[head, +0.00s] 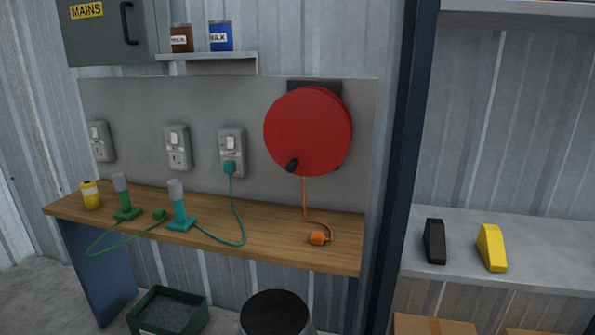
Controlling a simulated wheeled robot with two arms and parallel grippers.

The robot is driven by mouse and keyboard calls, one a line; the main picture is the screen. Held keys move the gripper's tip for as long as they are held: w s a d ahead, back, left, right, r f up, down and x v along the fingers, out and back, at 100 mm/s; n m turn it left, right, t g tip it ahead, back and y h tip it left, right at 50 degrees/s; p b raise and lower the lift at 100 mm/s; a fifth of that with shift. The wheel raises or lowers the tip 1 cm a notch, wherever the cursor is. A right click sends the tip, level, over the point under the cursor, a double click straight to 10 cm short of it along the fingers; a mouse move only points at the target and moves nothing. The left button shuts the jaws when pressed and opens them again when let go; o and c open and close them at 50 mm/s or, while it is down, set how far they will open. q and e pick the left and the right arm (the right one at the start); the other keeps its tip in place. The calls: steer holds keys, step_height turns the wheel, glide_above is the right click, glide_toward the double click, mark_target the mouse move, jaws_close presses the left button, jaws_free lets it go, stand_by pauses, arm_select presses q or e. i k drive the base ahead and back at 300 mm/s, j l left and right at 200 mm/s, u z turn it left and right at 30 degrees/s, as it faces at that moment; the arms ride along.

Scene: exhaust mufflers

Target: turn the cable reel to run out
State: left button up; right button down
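A red round cable reel (310,128) is mounted on the grey wall panel, on a dark bracket (315,88). A black crank knob (292,165) sits on its face at the lower left. An orange cable (304,200) hangs from the reel down to the bench. Its orange plug (319,238) lies on the wooden bench top near the right end. Neither of my grippers is in view.
The wooden bench (275,239) carries a green lamp (125,200), a teal lamp (179,210) plugged into the right socket (231,143), a loose green plug (159,214) and a yellow bottle (91,195). A dark blue post (398,150) stands right of the bench, beside a grey shelf (460,270).

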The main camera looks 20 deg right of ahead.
mark_target(307, 131)
steer(key=i+l, duration=0.25)
steer(key=i, duration=0.15)
steer(key=i+l, duration=0.25)
steer(key=i, duration=0.15)
